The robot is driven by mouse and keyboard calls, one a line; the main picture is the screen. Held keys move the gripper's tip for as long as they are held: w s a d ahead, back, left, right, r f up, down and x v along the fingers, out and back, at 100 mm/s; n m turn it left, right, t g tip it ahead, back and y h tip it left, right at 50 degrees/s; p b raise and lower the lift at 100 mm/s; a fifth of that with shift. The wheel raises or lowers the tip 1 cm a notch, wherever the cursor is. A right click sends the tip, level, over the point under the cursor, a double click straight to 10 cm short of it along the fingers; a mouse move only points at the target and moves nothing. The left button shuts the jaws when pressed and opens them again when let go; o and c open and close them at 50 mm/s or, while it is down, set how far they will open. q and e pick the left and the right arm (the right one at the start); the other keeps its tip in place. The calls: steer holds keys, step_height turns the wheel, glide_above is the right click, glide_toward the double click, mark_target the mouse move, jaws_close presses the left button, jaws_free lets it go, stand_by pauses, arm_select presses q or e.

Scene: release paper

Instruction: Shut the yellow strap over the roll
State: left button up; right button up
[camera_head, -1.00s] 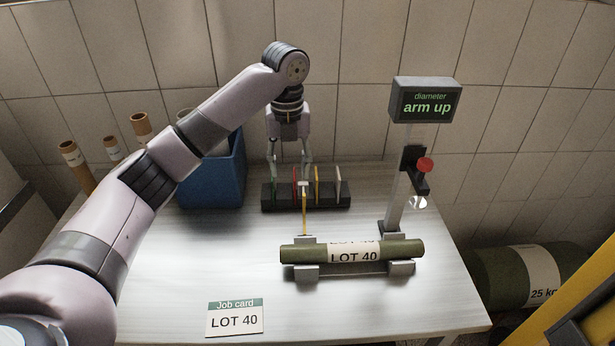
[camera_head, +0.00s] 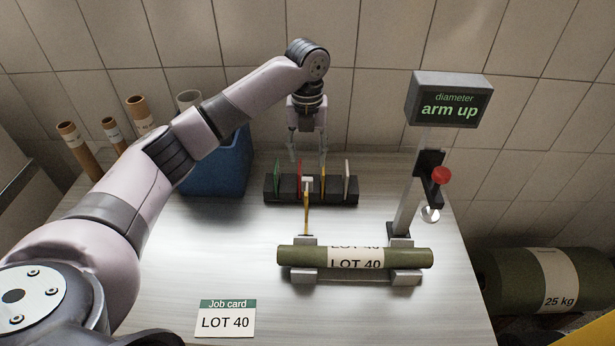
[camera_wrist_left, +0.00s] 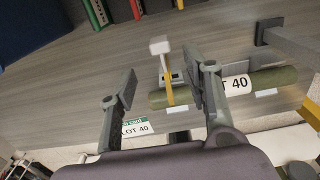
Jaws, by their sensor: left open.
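The green roll (camera_head: 300,257) lies across a grey cradle (camera_head: 303,276) on the table, with a white "LOT 40" label. The yellow strap (camera_head: 307,214) stands upright behind the left end of the roll, with a white tab (camera_head: 307,183) at its top. It is open, not over the roll. My left gripper (camera_head: 307,157) points down, open and empty, above the strap in the picture. In the left wrist view the strap (camera_wrist_left: 168,88) and its white tab (camera_wrist_left: 160,45) show between the open fingers, apparently untouched. My right gripper is not in view.
A black rack (camera_head: 285,196) with coloured cards stands behind the strap. A gauge post (camera_head: 406,205) with an "arm up" display (camera_head: 449,104) stands at the right. A blue bin (camera_head: 215,170) is at the left. A job card (camera_head: 226,318) lies in front; the table around it is clear.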

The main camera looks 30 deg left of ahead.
mark_target(307, 178)
arm_select(q)
step_height(307, 178, down, 6)
steer(key=shift+r+p, duration=0.2)
steer(key=shift+p, duration=0.35)
step_height(307, 178, down, 3)
steer(key=shift+f+p, duration=0.15)
steer(key=shift+p, duration=0.15)
steer(key=shift+f, duration=0.4)
jaws_close()
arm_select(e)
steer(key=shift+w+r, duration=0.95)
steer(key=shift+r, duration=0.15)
